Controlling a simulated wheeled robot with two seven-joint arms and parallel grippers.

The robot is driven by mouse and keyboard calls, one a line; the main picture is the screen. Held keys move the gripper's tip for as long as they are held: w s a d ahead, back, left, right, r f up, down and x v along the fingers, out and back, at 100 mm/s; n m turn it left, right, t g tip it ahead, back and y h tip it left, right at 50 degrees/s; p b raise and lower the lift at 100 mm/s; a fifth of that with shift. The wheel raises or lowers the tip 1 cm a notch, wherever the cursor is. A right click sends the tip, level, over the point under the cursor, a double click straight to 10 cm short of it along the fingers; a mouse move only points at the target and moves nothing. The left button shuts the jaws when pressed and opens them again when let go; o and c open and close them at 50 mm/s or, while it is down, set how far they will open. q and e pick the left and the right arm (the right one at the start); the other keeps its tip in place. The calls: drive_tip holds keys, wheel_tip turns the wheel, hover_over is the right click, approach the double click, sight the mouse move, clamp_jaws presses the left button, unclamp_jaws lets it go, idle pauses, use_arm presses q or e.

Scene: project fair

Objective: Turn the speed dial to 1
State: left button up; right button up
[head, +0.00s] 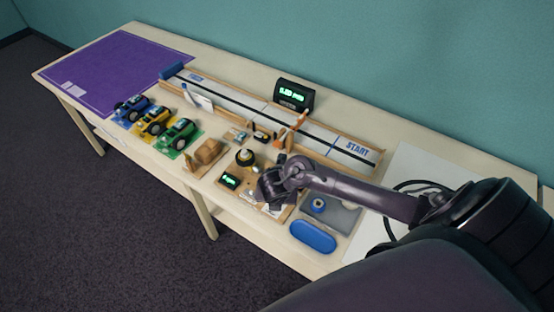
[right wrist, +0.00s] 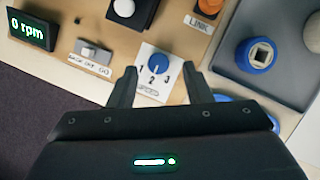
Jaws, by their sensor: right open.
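The speed dial (right wrist: 158,62) is a blue knob on a white plate marked 1, 2, 3 and SPEED. Its pointer is too small to read surely. My right gripper (right wrist: 159,75) is open, with one finger on each side of the dial plate in the right wrist view; whether it touches the knob cannot be told. In the head view the right gripper (head: 268,190) is over the wooden control board and hides the dial. A small display (right wrist: 27,30) on the board reads 0 rpm. My left gripper is not in view.
A BACK OFF GO switch (right wrist: 93,53) sits left of the dial. A grey tray (right wrist: 232,72) holding a blue round part (right wrist: 258,55) is to the right. In the head view, a blue oval tray (head: 312,236), toy cars (head: 155,121) and a long track (head: 240,110) share the table.

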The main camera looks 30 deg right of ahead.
drive_tip(key=shift+w+d+f, duration=0.15)
drive_tip(key=shift+w+f, duration=0.05)
drive_tip(key=shift+f, duration=0.5)
drive_tip(key=shift+w+f, duration=0.2)
drive_tip(key=shift+f, duration=0.1)
drive_tip(key=shift+w+d+f, duration=0.1)
drive_tip(key=shift+f, duration=0.1)
clamp_jaws()
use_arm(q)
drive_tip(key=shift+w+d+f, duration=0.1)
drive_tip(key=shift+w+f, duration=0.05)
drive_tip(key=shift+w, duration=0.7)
use_arm(e)
drive_tip(key=shift+r, duration=0.1)
